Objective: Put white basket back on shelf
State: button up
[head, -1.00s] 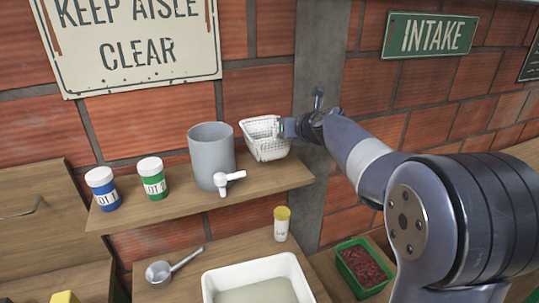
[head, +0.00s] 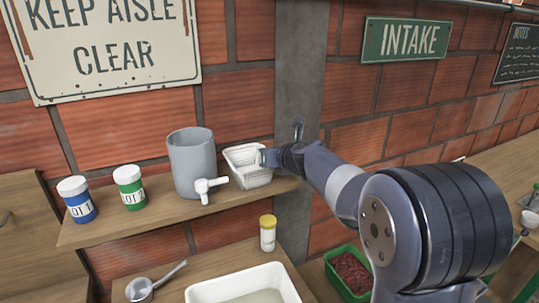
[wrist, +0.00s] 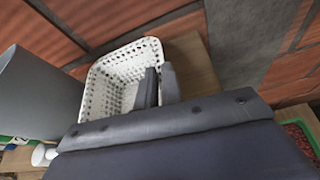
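The white basket (head: 243,163) is at the right end of the upper wooden shelf (head: 150,219), just right of the grey jug. It looks roughly level and seems to rest on the shelf board. My gripper (head: 268,158) reaches in from the right at the basket's rim. In the wrist view, the two dark fingers (wrist: 158,82) are close together over the right side wall of the white mesh basket (wrist: 112,80), one inside and one outside. The basket's underside is hidden there.
The grey jug (head: 190,160) with a white tap stands close left of the basket. A green-labelled jar (head: 130,190) and a blue one (head: 77,200) stand farther left. Below are a yellow-capped bottle (head: 268,236), a scoop (head: 140,288) and a white tub (head: 205,292).

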jog(key=o, duration=0.3)
jog(key=shift+r, duration=0.2)
jog(key=v, duration=1.2)
jog(key=shift+f, duration=0.15)
